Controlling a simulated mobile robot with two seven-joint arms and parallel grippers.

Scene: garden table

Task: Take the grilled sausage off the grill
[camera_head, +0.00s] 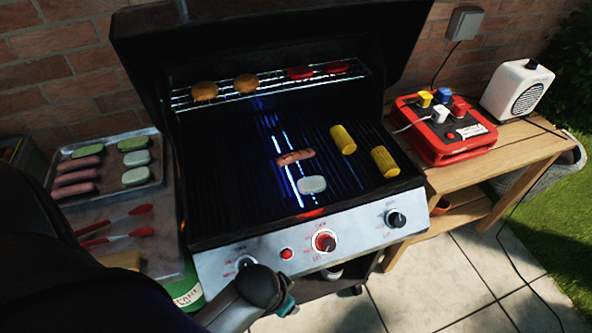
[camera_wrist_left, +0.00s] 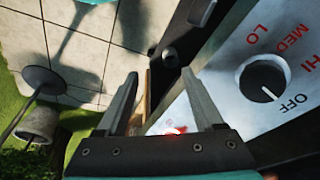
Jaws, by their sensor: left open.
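A grilled sausage (camera_head: 295,158), brown with marks, lies on the grill grate (camera_head: 225,195) near its middle, just behind a pale patty-like piece (camera_head: 312,185). My left gripper (camera_wrist_left: 160,75) is open and empty in the left wrist view, with its fingers in front of the grill's control panel (camera_wrist_left: 225,100). In the head view only part of my left arm shows at the bottom, near the panel front, and the fingers cannot be made out. The sausage is not in the left wrist view. My right gripper is not in view.
Two corn pieces (camera_head: 343,139) lie right of the sausage. A warming rack (camera_head: 265,88) holds buns and red pieces above. The open lid (camera_head: 270,35) stands behind. A tray (camera_head: 155,142) with raw sausages and red-handled tongs (camera_head: 115,225) are left. A wooden side table (camera_head: 500,160) stands right.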

